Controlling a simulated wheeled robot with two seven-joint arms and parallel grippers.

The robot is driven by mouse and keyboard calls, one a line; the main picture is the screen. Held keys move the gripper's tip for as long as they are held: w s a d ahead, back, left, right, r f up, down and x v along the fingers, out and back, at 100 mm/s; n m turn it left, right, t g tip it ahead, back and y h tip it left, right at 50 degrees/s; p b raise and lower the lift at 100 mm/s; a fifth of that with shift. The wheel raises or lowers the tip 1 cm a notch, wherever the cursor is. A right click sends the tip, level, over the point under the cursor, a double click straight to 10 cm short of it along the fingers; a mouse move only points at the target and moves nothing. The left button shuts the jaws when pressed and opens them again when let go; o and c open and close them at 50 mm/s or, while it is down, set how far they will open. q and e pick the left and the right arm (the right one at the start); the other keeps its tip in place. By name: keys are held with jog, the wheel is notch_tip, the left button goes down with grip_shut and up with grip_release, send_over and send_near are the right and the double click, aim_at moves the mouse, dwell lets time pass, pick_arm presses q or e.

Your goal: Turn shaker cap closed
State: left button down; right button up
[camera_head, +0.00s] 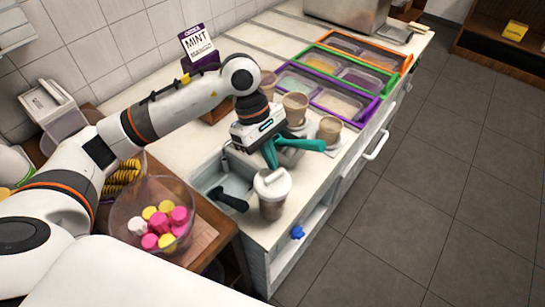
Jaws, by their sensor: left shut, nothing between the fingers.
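The shaker (271,208) stands upright on the counter near its front edge, a clear grey cup with a white cap (272,182) on top. From this view I cannot tell how far the cap is turned. My left gripper (285,150), with green fingers, is above and behind the shaker, apart from the cap. It is shut and holds nothing. My right gripper is not in view.
A small sink (222,178) lies left of the shaker. Cups (330,130) stand behind my gripper. Topping trays in a purple frame (358,112) and an orange-green frame (388,72) line the counter. A bowl of pink and yellow pieces (124,213) is at lower left.

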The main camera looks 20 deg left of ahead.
pick_arm(q)
jog(key=shift+s+a+f, duration=0.1)
jog(key=shift+s+a, duration=0.1)
jog(key=shift+s+a+b, duration=0.35)
jog(key=shift+a+b, duration=0.05)
jog(key=shift+b, duration=0.05)
jog(key=b+v, duration=0.2)
jog(key=v, duration=1)
jog(key=shift+r, duration=0.2)
